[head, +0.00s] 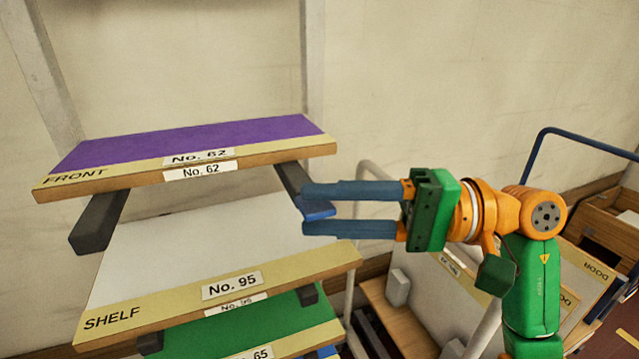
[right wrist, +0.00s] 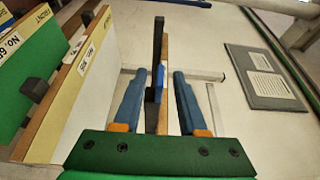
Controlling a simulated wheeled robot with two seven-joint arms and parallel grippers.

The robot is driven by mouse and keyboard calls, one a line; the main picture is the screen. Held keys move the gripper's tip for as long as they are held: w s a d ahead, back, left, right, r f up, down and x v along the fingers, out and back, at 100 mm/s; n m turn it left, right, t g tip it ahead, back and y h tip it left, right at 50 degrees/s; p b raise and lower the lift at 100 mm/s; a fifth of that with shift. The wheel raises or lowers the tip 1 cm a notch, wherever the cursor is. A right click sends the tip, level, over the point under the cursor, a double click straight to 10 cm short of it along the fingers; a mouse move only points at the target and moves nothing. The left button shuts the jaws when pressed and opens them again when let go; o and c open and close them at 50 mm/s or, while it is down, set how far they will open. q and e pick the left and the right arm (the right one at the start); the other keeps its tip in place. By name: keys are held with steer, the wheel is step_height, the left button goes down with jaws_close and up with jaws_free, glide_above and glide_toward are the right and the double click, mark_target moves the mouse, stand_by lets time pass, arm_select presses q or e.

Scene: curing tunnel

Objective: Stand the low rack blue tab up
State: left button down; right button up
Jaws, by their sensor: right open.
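A blue tab (head: 319,210) sits at the end of a dark support arm (head: 292,180) under the right side of the purple board (head: 200,140). My right gripper (head: 304,209) comes in from the right with its two blue-grey fingers open, one above and one below the tab. In the right wrist view the tab (right wrist: 160,83) shows between the open fingers beside the dark arm (right wrist: 157,45); I see gaps and cannot tell whether either finger touches it. The fingers partly hide the tab in the head view. My left gripper is out of view.
A white board (head: 200,250) marked No. 95 and a green board (head: 250,338) lie below the purple one, close to the gripper's left. A blue-handled cart (head: 545,150) with boards stands at right. A grey sign (right wrist: 265,78) is on the pale wall.

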mark_target(309, 177)
steer(key=shift+w+a, duration=0.15)
steer(key=shift+a, duration=0.5)
jaws_close()
